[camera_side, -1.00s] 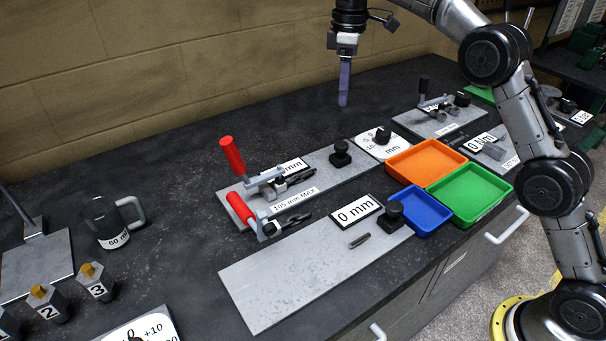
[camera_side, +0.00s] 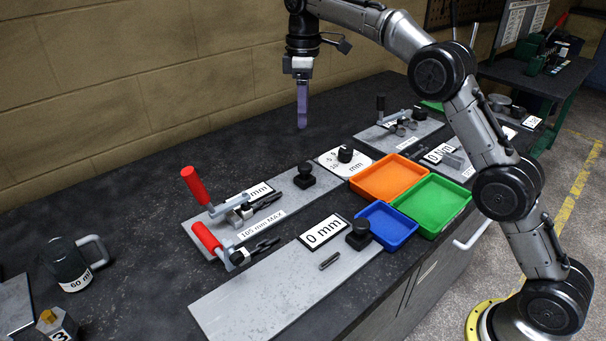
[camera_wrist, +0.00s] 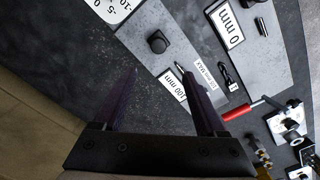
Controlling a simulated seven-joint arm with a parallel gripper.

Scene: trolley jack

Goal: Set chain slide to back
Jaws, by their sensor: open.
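No part is labelled chain slide, and I cannot tell which it is. The far metal plate (camera_side: 285,212) carries a red-handled lever (camera_side: 196,186), dark chain-like links (camera_side: 268,196) and a black knob (camera_side: 304,177); this knob also shows in the wrist view (camera_wrist: 157,43). The near plate (camera_side: 270,295) has a second black knob (camera_side: 360,235) and a small loose-looking pin (camera_side: 329,260). A second red lever (camera_side: 206,238) with dark links (camera_side: 262,250) lies between the plates. My gripper (camera_side: 302,125) is open and empty, pointing down above the bench behind the far knob; its fingers show apart in the wrist view (camera_wrist: 156,75).
Orange (camera_side: 357,190), green (camera_side: 437,231) and blue (camera_side: 404,239) trays stand right of the plates. A dark mug (camera_side: 68,265) stands at left. A wall (camera_side: 130,80) runs behind the bench.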

